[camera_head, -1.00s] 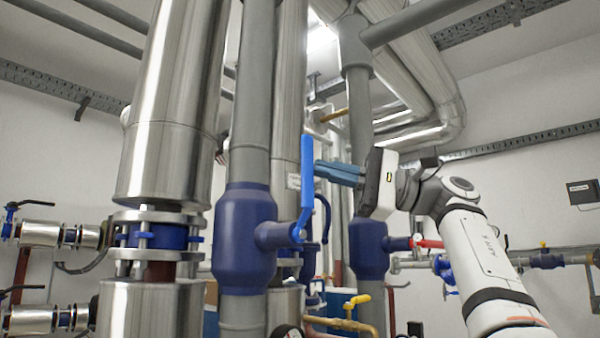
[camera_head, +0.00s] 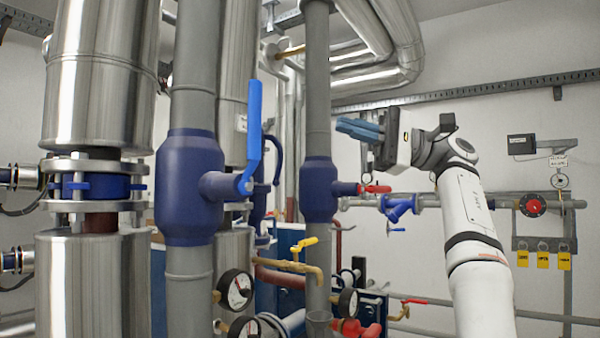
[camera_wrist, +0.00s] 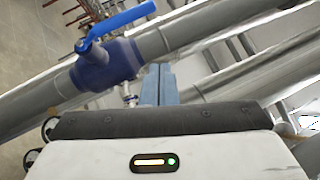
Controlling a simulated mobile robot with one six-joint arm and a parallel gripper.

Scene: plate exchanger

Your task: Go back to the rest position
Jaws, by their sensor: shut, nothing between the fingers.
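My gripper (camera_head: 358,130) is raised at the right of centre in the head view, in front of the white wall. Its blue fingers point left and are shut with nothing between them; they also show in the wrist view (camera_wrist: 158,85). The blue lever handle (camera_head: 254,124) stands upright on the blue valve body (camera_head: 190,188), to the left of my fingertips and apart from them. In the wrist view, the lever (camera_wrist: 118,20) and valve body (camera_wrist: 105,66) lie beyond the fingers at upper left.
Grey and shiny metal pipes (camera_head: 92,75) fill the left side. A second blue valve (camera_head: 318,190) with a red handle (camera_head: 375,189) sits below my gripper. Pressure gauges (camera_head: 235,290), a yellow lever (camera_head: 304,243) and yellow tags (camera_head: 543,260) are lower. Open wall lies around my gripper.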

